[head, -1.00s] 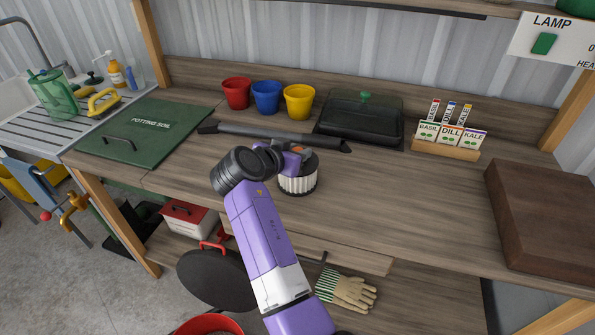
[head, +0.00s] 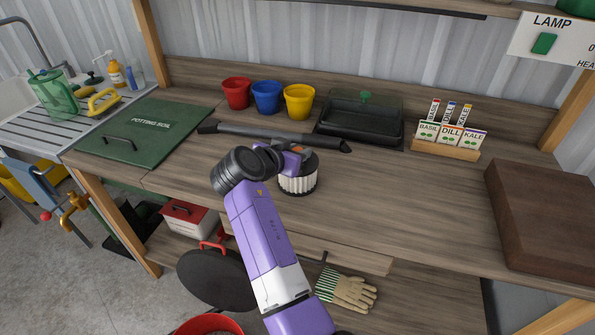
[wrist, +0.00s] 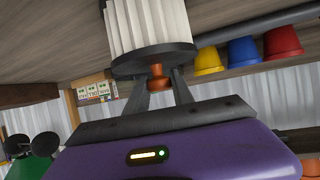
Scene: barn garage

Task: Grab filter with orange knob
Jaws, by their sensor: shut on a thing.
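The filter (head: 298,181) has white pleated sides and a dark top, and stands on the wooden workbench in the head view. In the wrist view the filter (wrist: 149,27) appears upside down, with its dark cap toward my gripper. Its orange knob (wrist: 158,76) sits between my fingertips. My gripper (wrist: 160,80) is shut on the knob. In the head view my gripper (head: 292,160) reaches the filter from the left, and its fingers are mostly hidden by my own wrist.
Red (head: 236,93), blue (head: 267,97) and yellow (head: 299,101) pots stand behind. A dark bar tool (head: 270,135) lies between them and the filter. A black lidded tray (head: 360,119), seed packet holder (head: 445,149) and brown block (head: 548,218) lie rightward. Bench right of the filter is clear.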

